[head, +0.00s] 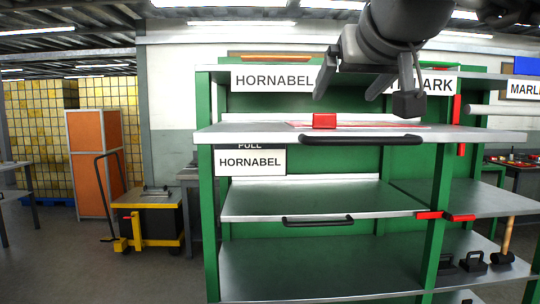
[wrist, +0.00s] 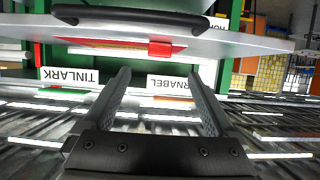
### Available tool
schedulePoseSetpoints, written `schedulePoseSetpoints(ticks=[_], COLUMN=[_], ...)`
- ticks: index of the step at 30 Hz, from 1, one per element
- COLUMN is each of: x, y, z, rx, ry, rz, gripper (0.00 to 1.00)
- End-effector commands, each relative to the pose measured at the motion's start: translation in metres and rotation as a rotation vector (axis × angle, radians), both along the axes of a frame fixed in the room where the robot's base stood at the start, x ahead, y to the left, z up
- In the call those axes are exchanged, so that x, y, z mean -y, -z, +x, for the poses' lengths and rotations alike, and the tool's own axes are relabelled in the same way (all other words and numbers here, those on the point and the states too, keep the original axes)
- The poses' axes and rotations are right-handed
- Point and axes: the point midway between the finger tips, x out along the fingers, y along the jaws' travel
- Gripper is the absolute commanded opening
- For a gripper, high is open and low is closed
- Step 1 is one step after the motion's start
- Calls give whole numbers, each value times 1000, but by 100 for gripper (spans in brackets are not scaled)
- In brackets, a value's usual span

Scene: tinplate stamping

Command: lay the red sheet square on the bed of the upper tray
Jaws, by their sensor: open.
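The red sheet (head: 405,125) shows only as a thin edge-on strip on the upper tray (head: 240,133), the top pull-out surface of the green rack. A small red block (head: 324,121) stands at the sheet's left, near the tray's front. In the wrist view, which is upside down, the red block (wrist: 160,48) and a thin red strip beside it appear beyond the fingers. I cannot tell whether the sheet lies square. My gripper (head: 346,96) is open and empty, above and apart from the block. Its two fingers also show in the wrist view (wrist: 160,72).
A black handle (head: 362,140) runs along the upper tray's front edge. Below is a lower tray (head: 260,205) with its own handle and red corner pieces. A hammer (head: 504,243) and black weights stand on the bottom shelf. A yellow cart (head: 150,218) stands left on open floor.

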Motion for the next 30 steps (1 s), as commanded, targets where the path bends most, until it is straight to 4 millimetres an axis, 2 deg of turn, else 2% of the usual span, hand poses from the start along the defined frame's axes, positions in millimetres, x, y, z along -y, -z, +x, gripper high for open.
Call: schedulePoseSetpoints(ticks=[4, 8, 14, 18, 21, 25, 27, 30], x=[0, 0, 0, 1, 1, 0, 0, 0], y=[9, 49, 154, 238, 294, 348, 367, 382], z=[-1, -9, -40, -75, -103, -134, -146, -156], rx=[-17, -90, -277, -426, -524, -621, -656, -684], ry=[0, -3, -5, -4, -3, -1, -1, 1], rz=[-1, -3, -6, -5, -4, 1, 2, 3], gripper=[92, 92, 92, 92, 92, 92, 92, 92])
